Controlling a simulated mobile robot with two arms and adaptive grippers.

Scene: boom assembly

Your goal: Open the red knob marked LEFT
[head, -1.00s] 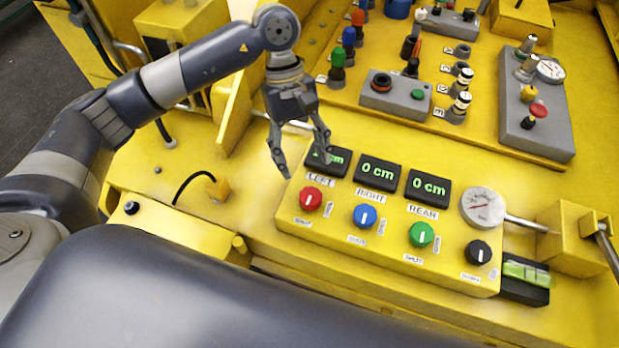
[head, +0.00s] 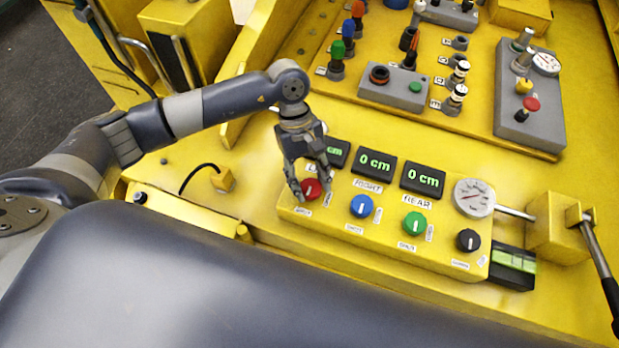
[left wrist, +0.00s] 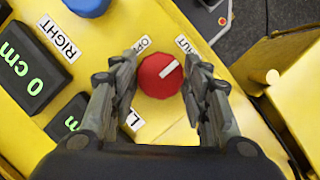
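The red knob (head: 311,188) sits at the left end of the yellow control panel's knob row, below the partly hidden LEFT display (head: 337,151). My left gripper (head: 311,194) is over it with its fingers spread. In the left wrist view the red knob (left wrist: 160,75) lies between the two open fingers of my left gripper (left wrist: 163,84), with a small gap seeming to remain on each side. Its white pointer line is tilted toward the label ending in "UT". The other label, starting "OP", is partly covered by a finger. My right gripper is not in view.
To the right along the panel are a blue knob (head: 361,206), a green knob (head: 415,223) and a black knob (head: 468,240). A gauge (head: 474,198) sits at the panel's right end. Displays RIGHT (head: 374,165) and REAR (head: 423,180) read 0 cm.

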